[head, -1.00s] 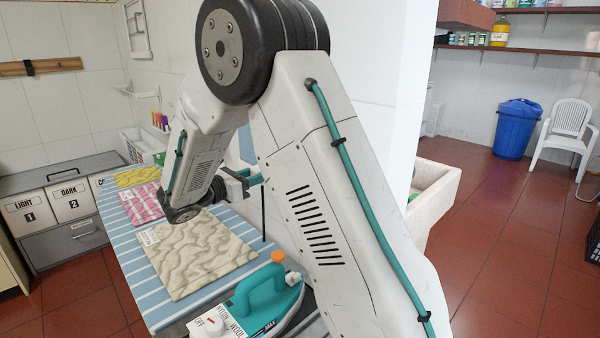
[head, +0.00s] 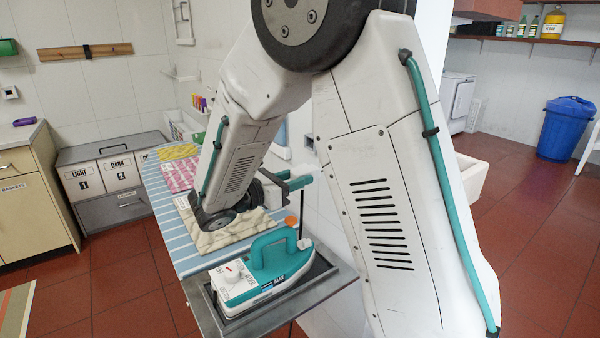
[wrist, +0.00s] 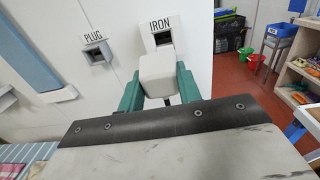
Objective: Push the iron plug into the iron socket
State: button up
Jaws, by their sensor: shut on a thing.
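My gripper (wrist: 158,92) is shut on the iron plug (wrist: 158,70), a pale block held between its teal fingers in the wrist view. The iron socket (wrist: 163,37) is a grey box on the white wall under the IRON label, just beyond and above the plug in that view. I cannot tell whether the plug touches it.
A second wall box (wrist: 95,53) labelled PLUG is left of the iron socket. The striped ironing board (head: 185,240) carries several folded cloths (head: 180,175). Labelled bins (head: 100,180) stand at the far left. Red floor is open on the right.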

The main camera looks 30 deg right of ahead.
jog(key=shift+s+d, duration=0.15)
jog(key=shift+d, duration=3.45)
jog(key=shift+w+d, duration=0.2)
jog(key=shift+d, duration=2.1)
jog(key=o, duration=1.3)
jog(key=shift+c, duration=0.2)
jog(key=a, duration=0.7)
jog(key=shift+s+a, duration=0.15)
jog(key=shift+a, duration=0.2)
